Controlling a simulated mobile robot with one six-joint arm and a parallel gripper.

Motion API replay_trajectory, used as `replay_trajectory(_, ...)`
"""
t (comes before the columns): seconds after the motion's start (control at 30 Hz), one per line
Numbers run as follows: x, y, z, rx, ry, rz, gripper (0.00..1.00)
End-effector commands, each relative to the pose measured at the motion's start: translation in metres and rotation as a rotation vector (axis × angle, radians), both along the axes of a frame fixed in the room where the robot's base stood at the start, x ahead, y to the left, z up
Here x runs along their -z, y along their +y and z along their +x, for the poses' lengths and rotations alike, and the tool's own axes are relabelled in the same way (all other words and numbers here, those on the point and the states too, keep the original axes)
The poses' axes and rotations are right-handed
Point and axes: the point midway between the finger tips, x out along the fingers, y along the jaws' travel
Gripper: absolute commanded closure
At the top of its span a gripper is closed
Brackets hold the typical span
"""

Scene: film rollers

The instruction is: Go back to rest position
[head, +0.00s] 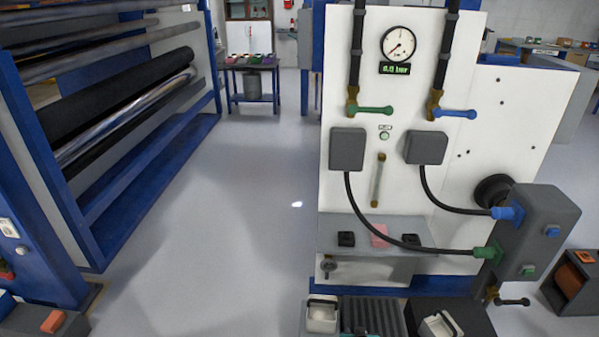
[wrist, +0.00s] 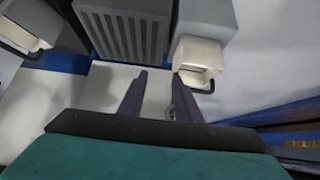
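My gripper (wrist: 159,80) shows in the wrist view, with its two dark fingers spread apart and a pale surface visible between them. It is open and holds nothing that I can see. The right fingertip appears close to a white container with a black handle (wrist: 199,54); whether they touch I cannot tell. The teal and black body of the gripper fills the bottom of the wrist view. Neither my arm nor my gripper shows in the head view.
A white panel (head: 480,130) with a gauge (head: 399,44), green lever (head: 372,110) and blue lever (head: 455,113) stands ahead at right. Its shelf (head: 345,232) bears small blocks. A blue roller frame (head: 150,165) stands at left. Clear floor (head: 225,215) lies between.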

Motion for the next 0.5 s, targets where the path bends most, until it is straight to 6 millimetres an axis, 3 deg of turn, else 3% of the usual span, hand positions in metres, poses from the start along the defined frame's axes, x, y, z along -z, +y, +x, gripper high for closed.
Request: replay_trajectory(0.5,0.039,0.000,-0.153,0.105,0.575,-0.026,0.69)
